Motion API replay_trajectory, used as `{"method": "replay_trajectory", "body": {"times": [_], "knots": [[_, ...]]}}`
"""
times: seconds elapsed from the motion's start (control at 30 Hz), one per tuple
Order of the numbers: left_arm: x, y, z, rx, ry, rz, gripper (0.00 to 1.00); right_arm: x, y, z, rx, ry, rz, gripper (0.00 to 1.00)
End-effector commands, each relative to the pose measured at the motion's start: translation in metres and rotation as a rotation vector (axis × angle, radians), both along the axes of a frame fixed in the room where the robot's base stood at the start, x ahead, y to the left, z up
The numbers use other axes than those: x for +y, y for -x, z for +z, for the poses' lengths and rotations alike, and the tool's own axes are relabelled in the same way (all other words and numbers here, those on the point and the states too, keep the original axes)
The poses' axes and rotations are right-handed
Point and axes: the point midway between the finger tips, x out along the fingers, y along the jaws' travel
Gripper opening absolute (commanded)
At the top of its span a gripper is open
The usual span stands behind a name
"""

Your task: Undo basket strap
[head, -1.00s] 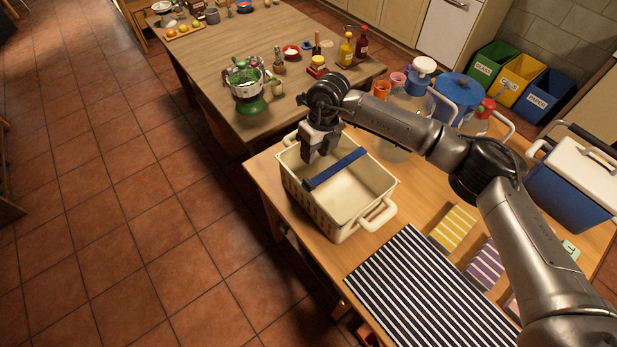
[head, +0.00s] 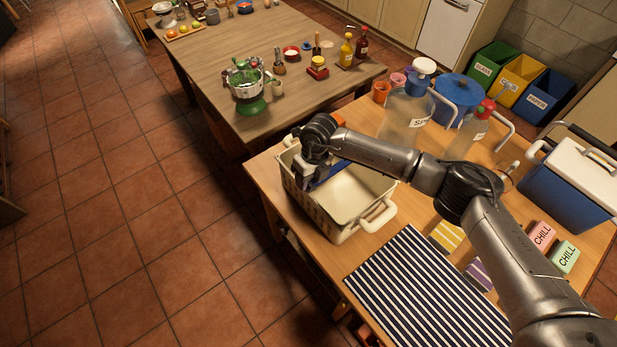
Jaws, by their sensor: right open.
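The cream basket (head: 351,229) stands on the near wooden table, its handle facing me. A dark blue strap (head: 335,170) lies across its open top, and my right arm hides most of it. My right gripper (head: 304,188) is open at the basket's left rim, by the strap's left end. Whether the fingers touch the strap is hard to tell, as the wrist covers part of them. My left gripper is not in view.
A striped cloth (head: 422,295) lies in front of the basket. Bottles (head: 405,112), a blue pot (head: 460,92) and a blue cooler (head: 565,190) stand behind and right. Pink (head: 541,235) and green (head: 565,256) chill packs lie near the cooler. A second table (head: 215,62) is behind.

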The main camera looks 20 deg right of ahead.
Motion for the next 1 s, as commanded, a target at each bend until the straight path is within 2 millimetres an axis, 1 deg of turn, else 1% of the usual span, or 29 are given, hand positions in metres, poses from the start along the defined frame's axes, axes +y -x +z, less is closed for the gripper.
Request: {"method": "replay_trajectory", "body": {"times": [0.1,0.53,0.87,1.0], "knots": [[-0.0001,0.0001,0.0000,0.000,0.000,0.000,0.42,0.0000,0.0001,0.0000,0.000,0.000,0.000,0.41],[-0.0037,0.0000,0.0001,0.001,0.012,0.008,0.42,-0.0002,0.0001,0.0003,0.000,0.000,0.000,0.00],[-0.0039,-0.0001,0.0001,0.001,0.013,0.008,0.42,-0.0004,0.0000,0.0004,0.000,0.000,-0.001,0.00],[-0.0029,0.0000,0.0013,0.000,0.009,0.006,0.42,-0.0020,0.0000,0.0044,0.005,-0.015,-0.002,0.00]]}}
